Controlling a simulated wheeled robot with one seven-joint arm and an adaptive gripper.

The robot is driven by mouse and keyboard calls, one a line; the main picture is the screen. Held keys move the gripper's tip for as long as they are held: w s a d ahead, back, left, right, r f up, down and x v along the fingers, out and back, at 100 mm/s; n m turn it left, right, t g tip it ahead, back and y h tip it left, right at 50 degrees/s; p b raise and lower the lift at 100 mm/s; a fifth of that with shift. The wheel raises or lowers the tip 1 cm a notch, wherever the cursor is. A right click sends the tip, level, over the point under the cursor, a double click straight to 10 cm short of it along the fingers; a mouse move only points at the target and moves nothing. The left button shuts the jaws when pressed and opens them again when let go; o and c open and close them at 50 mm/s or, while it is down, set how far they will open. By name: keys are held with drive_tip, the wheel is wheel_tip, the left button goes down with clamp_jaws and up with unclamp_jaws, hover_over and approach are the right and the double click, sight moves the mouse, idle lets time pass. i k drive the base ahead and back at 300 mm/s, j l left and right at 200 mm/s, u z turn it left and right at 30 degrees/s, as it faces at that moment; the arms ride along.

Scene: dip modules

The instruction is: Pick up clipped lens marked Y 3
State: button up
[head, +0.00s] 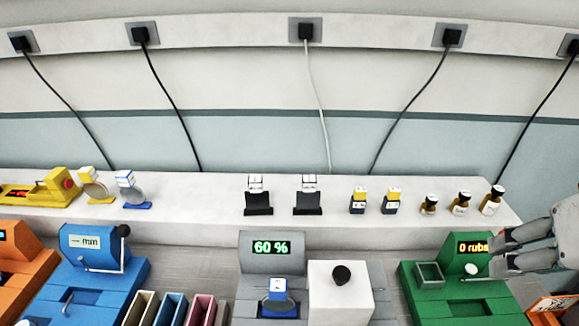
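A round lens in a yellow clip (96,190) stands on the white shelf at the left. A lens in a blue clip (132,191) stands just to its right. Both carry white tags whose marks are too small to read, so I cannot confirm which is Y 3. Another blue-clipped piece with a white tag (279,298) sits in the grey machine reading 60 %. My gripper (492,254) is at the far right, in front of the green machine, its two grey fingers apart with nothing seen between them. It is far from the lenses.
The white shelf (210,198) also holds a yellow device (42,190), black-based pieces (258,196), yellow-and-blue pieces (359,201) and small bottles (461,203). In front stand orange, blue (88,262), grey (271,262) and green (441,283) machines. Coloured bins (170,308) are at the front.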

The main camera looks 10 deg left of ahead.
sight(279, 304)
drive_tip(key=u, duration=1.05)
drive_tip(key=l+u, duration=0.2)
drive_tip(key=k+l+u, duration=0.2)
drive_tip(key=l, duration=0.2)
drive_tip(key=k+l+u, duration=0.15)
drive_tip(key=i+l, duration=0.05)
drive_tip(key=l, duration=0.1)
